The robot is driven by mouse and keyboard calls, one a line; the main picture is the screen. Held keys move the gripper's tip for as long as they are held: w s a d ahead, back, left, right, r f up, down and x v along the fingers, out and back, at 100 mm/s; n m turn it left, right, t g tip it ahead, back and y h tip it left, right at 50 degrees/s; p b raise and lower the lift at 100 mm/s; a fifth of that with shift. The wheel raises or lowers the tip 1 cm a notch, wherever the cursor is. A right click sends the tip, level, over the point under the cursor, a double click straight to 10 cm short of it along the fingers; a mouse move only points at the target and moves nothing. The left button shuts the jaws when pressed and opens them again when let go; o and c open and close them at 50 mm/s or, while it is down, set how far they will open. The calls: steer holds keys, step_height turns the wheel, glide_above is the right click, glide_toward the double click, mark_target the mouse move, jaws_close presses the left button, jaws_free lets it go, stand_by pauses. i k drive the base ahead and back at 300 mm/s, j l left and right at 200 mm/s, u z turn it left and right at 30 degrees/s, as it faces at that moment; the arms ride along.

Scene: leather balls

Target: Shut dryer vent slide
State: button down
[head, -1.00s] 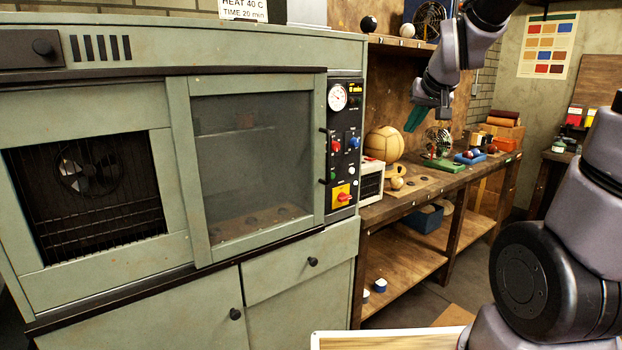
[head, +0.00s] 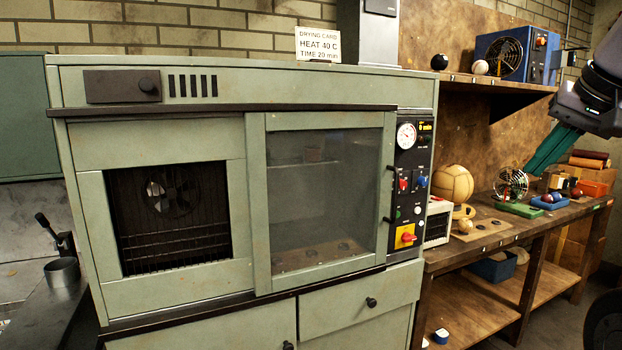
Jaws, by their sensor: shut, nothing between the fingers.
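The green drying cabinet (head: 160,131) stands at the centre left in the head view. Its vent slide (head: 110,88) is a dark plate with a round black knob, high on the front at the left. Several dark vent slots (head: 193,85) show uncovered just right of the plate. My gripper (head: 535,169) has green fingers, shut and empty. It is at the right of the view, in front of the wooden bench area, far from the slide and touching nothing that I can see.
The cabinet's glass sliding door (head: 325,195) covers the right part of its opening. A dial panel (head: 411,185) is beside it. A bench (head: 475,243) with balls, a small fan and trays runs along the right. A metal cup (head: 62,275) stands at the lower left.

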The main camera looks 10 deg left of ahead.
mark_target(101, 86)
steer(key=u, duration=2.35)
